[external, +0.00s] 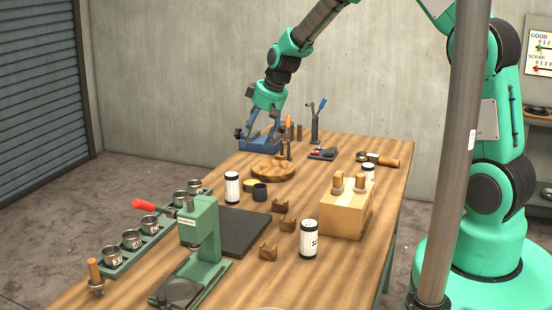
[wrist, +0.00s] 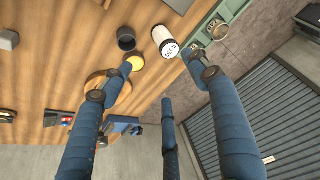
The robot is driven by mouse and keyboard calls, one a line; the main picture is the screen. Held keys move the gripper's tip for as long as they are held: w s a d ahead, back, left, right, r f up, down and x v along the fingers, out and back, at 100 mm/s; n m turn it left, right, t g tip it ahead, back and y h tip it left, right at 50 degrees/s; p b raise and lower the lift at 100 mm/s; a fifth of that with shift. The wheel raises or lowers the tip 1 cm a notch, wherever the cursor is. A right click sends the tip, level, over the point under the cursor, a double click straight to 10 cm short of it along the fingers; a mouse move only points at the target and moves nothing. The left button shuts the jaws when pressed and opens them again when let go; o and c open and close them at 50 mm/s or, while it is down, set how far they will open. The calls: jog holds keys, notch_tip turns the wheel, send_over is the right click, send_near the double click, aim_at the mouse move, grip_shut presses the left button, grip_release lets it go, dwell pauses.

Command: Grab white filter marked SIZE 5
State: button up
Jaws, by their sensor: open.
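A white filter with black ends (external: 232,188) stands upright on the wooden table beside a dark cup. It also shows in the wrist view (wrist: 167,41), with dark marking on its top that I cannot read for certain. A second white filter (external: 309,238) stands at the front right, with lettering starting "SI" on its side; the rest is unclear. A third, smaller one (external: 368,172) is partly hidden behind the cardboard box. My gripper (external: 262,138) is open and empty above the table's far left end, at the blue block, apart from all the filters. Its spread fingers show in the wrist view (wrist: 151,68).
A round wooden board (external: 272,172) lies between my gripper and the nearest filter.

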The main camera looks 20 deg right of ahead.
jog(key=p, duration=0.1)
send_near(233, 175)
jog(key=r, duration=0.1)
jog(key=shift+d+r+n, duration=0.15)
jog(key=shift+d+n, duration=0.15)
jog(key=shift+x, duration=4.25)
jog(key=shift+p+x, duration=0.4)
jog(key=shift+x, duration=2.25)
jog(key=shift+s+a, duration=0.1)
jog(key=c, duration=1.1)
jog(key=shift+r, duration=0.2)
jog(key=shift+c, duration=0.2)
